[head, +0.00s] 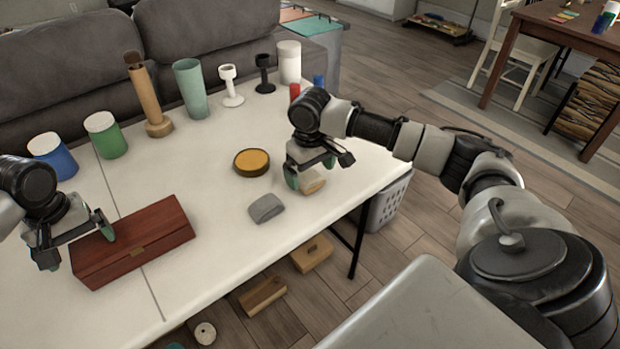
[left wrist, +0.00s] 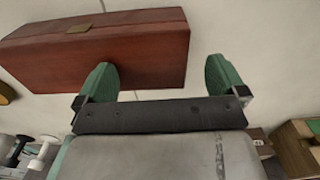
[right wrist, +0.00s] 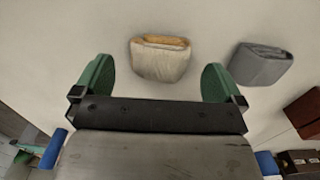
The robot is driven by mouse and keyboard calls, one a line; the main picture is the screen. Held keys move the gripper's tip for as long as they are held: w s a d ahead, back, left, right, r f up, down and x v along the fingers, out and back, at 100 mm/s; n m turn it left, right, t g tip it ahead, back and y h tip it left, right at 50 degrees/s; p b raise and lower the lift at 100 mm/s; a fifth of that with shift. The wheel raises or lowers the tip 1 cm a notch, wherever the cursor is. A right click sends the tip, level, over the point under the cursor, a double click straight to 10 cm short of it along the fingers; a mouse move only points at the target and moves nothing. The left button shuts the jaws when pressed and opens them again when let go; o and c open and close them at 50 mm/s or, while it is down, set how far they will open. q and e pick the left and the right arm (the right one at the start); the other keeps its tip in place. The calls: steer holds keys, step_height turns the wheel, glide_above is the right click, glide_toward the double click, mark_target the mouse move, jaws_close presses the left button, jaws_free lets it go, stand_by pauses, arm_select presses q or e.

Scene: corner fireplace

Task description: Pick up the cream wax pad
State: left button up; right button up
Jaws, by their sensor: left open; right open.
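The cream wax pad (head: 313,186) lies on the white table under my right gripper (head: 318,172) in the head view, partly hidden by it. In the right wrist view the pad (right wrist: 160,62) lies just beyond and between the open fingers of the right gripper (right wrist: 158,80), apart from both. It is cream with an orange-tan strip along one edge. My right gripper is open and empty. My left gripper (head: 78,240) is open and empty above the front left of the red-brown wooden box (head: 130,240), which also shows in the left wrist view (left wrist: 130,50).
A grey folded pad (head: 266,208) lies left of the cream pad, and a round tin with a yellow top (head: 252,162) behind it. Several cups and stands line the table's back. The table's front edge is close, with wooden blocks (head: 263,297) on the floor below.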

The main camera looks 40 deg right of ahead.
mark_target(310, 175)
step_height(310, 175, down, 3)
steer(key=shift+d+r, duration=0.1)
steer(key=shift+r, duration=0.1)
steer(key=c, duration=1)
step_height(310, 175, up, 10)
steer(key=shift+r, duration=0.1)
